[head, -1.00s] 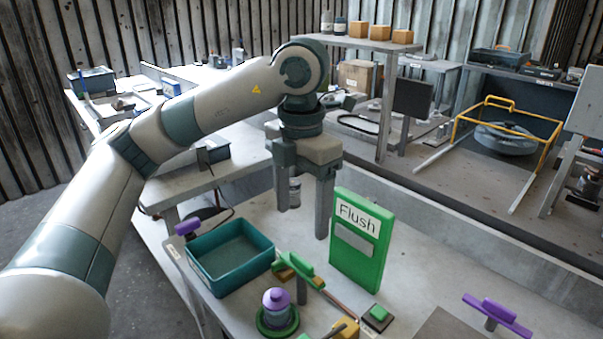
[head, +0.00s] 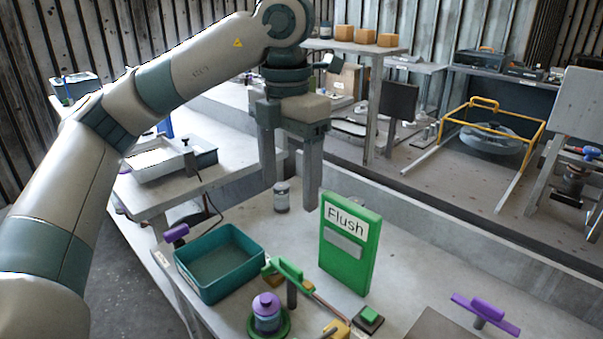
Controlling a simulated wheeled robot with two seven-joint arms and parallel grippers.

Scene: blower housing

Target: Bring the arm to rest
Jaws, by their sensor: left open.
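My left gripper (head: 289,198) hangs with its fingers pointing down above the grey bench (head: 420,285). Its two fingers are spread apart with nothing between them. The left arm reaches in from the left edge and bends down at the wrist. A small grey canister (head: 281,196) stands on the bench and shows between the fingers, beyond them. A green board marked "Flush" (head: 349,245) stands upright right of the fingers, apart from them. My right gripper is not in view.
A teal bin (head: 219,262) is at the bench's left. Nearby are a green-handled valve (head: 289,275), a purple-topped canister (head: 266,313), a green button (head: 369,315) and a purple handle (head: 485,314). A yellow-railed frame (head: 492,135) stands behind. Free bench lies right of the board.

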